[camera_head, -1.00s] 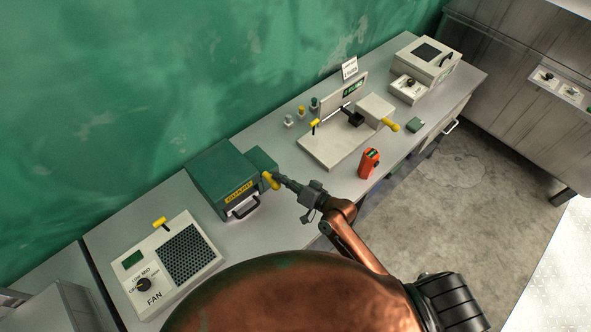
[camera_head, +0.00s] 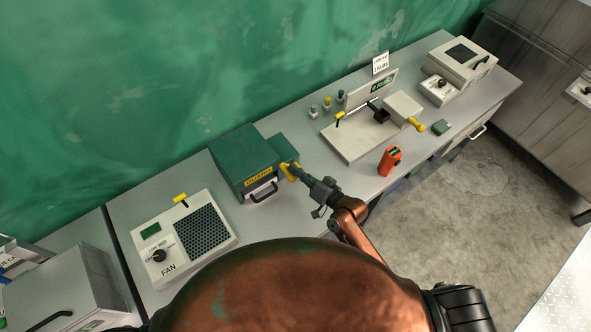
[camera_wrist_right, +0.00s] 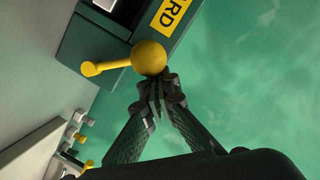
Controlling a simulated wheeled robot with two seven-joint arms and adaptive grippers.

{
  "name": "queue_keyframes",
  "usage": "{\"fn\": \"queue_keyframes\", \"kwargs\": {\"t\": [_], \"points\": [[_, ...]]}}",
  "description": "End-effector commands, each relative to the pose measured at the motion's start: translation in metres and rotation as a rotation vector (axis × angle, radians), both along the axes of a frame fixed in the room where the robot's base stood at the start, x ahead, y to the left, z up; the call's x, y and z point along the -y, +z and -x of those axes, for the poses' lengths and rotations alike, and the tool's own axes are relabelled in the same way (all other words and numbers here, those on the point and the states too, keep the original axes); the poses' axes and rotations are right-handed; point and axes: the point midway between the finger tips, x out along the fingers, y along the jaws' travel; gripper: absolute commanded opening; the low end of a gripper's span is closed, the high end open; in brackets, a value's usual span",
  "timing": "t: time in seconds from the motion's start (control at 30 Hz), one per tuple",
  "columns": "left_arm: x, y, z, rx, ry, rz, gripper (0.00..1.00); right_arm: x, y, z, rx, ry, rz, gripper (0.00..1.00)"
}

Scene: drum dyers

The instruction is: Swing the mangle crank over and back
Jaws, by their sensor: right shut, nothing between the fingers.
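A dark green box (camera_head: 238,152) with a yellow GUARD label stands on the bench. A yellow crank (camera_head: 288,170) is at its right side. In the right wrist view the crank shows as a yellow ball (camera_wrist_right: 149,57) with a short yellow arm (camera_wrist_right: 100,68) pointing left. My right gripper (camera_head: 303,174) is at the crank. In the right wrist view my right gripper (camera_wrist_right: 158,88) is shut and empty, its tips just below the ball; I cannot tell whether they touch. My left gripper is not in view.
A fan unit (camera_head: 185,240) stands to the left of the green box. To the right are a white fixture (camera_head: 355,144) with a yellow handle (camera_head: 415,124), an orange device (camera_head: 389,161) and several small knobs behind. A grey box (camera_head: 72,285) is at lower left.

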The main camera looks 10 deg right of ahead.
Motion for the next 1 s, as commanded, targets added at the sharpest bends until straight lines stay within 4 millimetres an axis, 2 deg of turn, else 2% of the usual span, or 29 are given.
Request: {"fn": "queue_keyframes", "kwargs": {"t": [0.17, 0.33, 0.43, 0.7, 1.0], "points": [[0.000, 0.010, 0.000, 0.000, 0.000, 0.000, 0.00, 0.006, 0.012, -0.002, 0.001, 0.000, 0.002, 0.00], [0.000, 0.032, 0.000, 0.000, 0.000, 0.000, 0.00, 0.021, 0.040, -0.009, 0.004, 0.004, 0.005, 0.00], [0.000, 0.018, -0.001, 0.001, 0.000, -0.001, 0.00, 0.035, 0.034, 0.013, 0.000, 0.004, 0.003, 0.00], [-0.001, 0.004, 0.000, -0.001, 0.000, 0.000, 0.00, 0.067, 0.044, 0.055, -0.001, 0.002, 0.002, 0.00], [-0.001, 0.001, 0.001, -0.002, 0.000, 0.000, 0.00, 0.079, 0.051, 0.070, 0.000, 0.001, 0.000, 0.00]]}}
